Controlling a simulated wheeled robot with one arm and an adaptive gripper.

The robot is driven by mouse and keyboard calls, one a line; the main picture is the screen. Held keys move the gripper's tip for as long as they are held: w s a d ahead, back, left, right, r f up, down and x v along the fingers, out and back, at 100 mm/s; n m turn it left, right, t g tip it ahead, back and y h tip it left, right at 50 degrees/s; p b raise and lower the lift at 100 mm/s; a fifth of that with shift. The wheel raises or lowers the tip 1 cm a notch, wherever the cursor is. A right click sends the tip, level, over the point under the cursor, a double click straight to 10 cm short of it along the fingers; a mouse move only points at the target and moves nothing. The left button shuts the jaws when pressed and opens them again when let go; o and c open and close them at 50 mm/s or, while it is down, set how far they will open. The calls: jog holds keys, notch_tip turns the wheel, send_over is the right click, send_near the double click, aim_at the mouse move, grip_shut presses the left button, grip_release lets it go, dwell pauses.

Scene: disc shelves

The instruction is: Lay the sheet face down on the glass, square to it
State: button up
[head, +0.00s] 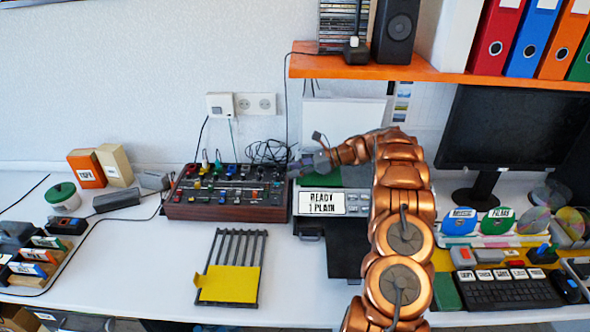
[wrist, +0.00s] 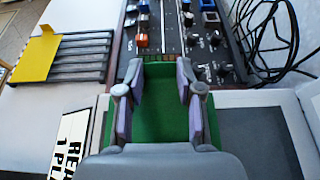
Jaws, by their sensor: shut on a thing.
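A green sheet (wrist: 163,120) is between the fingers of my gripper (wrist: 160,78), which is shut on it. In the head view the green sheet (head: 352,177) shows over the top of the machine with the READY 1 PLAIN display (head: 322,203), partly hidden by my arm. In the wrist view the dark glass (wrist: 258,140) shows to the right of the sheet, inside a pale frame. The sheet covers the glass's left part. I cannot tell whether it touches the glass, or which face is down. My gripper (head: 311,164) is at the machine's left end.
A mixer with knobs (head: 228,195) stands close to the machine's left side, with loose black cables (head: 268,152) behind it. A raised white lid (head: 343,118) stands at the back. A yellow sheet (head: 229,284) lies on a slatted rack (head: 237,246). An orange shelf (head: 440,75) hangs above.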

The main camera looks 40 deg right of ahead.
jog(key=shift+f, duration=0.15)
jog(key=o, duration=0.8)
jog(key=v, duration=1.1)
jog(key=shift+s+d, duration=0.3)
jog(key=shift+a, duration=0.1)
